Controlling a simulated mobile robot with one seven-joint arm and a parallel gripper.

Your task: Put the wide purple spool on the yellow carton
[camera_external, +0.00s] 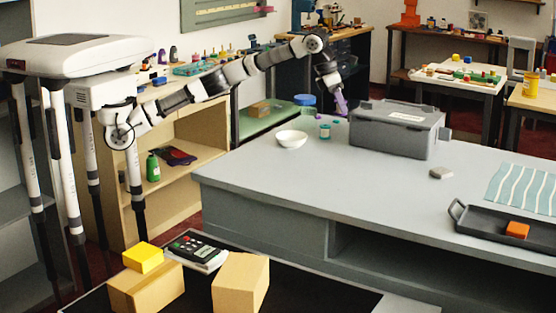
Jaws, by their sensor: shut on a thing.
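My gripper (338,96) points down at the end of my outstretched arm, above the far edge of the grey counter. It is shut on a light purple thing (341,104), which appears to be the wide purple spool; it is small in this view and its full shape is hard to tell. A small yellow carton (143,257) sits on top of a tan cardboard box at the lower left, far from my gripper.
A grey lidded bin (397,130) stands just right of my gripper. A white bowl (292,139) and a small teal container (325,131) are to its left. A black device (197,252) and another tan box (241,284) are near the yellow carton. The counter's front middle is clear.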

